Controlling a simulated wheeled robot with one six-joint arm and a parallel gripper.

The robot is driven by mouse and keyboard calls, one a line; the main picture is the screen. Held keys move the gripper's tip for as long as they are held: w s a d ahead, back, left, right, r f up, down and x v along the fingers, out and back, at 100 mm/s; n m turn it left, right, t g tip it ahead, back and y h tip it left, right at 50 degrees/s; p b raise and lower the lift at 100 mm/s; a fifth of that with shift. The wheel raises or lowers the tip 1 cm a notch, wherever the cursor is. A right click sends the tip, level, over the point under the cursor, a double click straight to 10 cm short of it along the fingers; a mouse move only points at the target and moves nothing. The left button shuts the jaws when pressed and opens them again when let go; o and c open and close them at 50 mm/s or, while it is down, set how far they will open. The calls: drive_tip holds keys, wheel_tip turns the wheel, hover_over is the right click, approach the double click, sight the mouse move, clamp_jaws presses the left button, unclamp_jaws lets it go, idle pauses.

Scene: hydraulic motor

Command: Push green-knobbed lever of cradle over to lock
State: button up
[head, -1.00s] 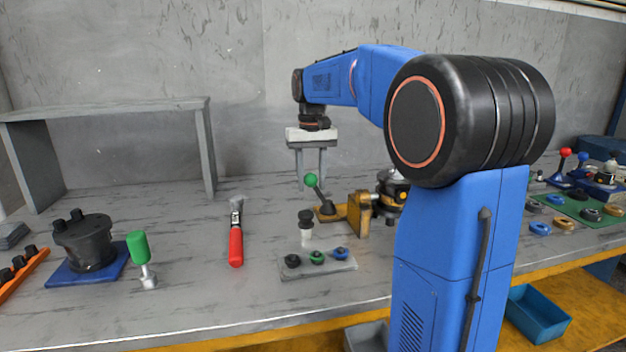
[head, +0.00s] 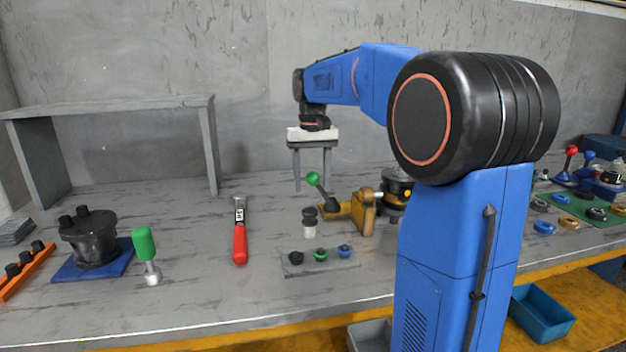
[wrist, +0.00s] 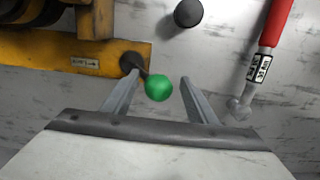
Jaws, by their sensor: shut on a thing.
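The cradle (head: 366,218) is a yellow fixture on the bench, left of my arm's column. Its lever, with a green knob (head: 313,179) on a dark stem, leans to the left in the head view. My gripper (head: 312,184) points down over it, its two grey fingers either side of the knob. In the wrist view the green knob (wrist: 159,88) sits between the fingertips of my gripper (wrist: 158,85), which is shut on it. The lever's dark pivot (wrist: 131,62) is on the yellow plate of the cradle (wrist: 90,58). Finger contact is hard to see.
A red-handled tool (head: 240,240) lies to the left. A grey shelf (head: 110,105) is at the back left.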

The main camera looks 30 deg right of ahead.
drive_tip(key=shift+r, duration=3.05)
